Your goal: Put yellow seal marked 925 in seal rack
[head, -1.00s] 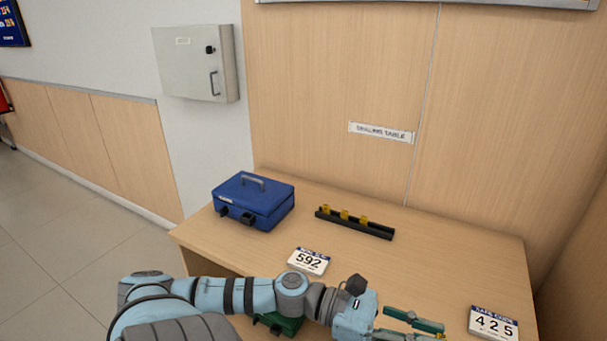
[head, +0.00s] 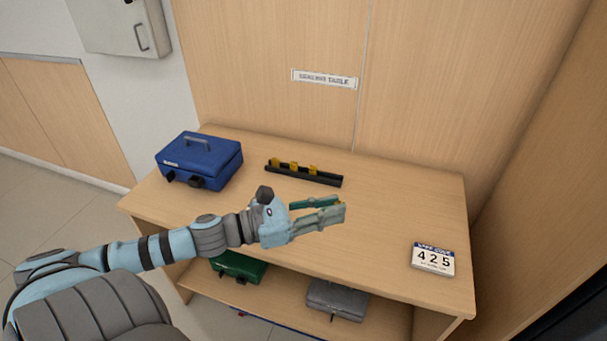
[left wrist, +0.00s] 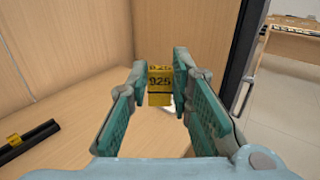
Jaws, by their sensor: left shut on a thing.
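My left gripper (head: 326,212) is shut on the yellow seal (left wrist: 159,86), whose face reads 925 in the left wrist view. The seal sits between the fingertips, held above the sealing table; in the head view the fingers mostly hide it. The seal rack (head: 318,177) is a long black strip behind the gripper and slightly left of the fingertips. Several yellow seals stand in its left and middle part, and its right end looks empty. The rack also shows at the left edge of the left wrist view (left wrist: 30,141). My right gripper is not in view.
A blue case (head: 200,162) stands left of the rack. A card reading 425 (head: 433,260) stands at the right of the wooden table (head: 400,205). A green case (head: 238,267) and a grey case (head: 337,300) lie on the lower shelf. The tabletop right of the rack is clear.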

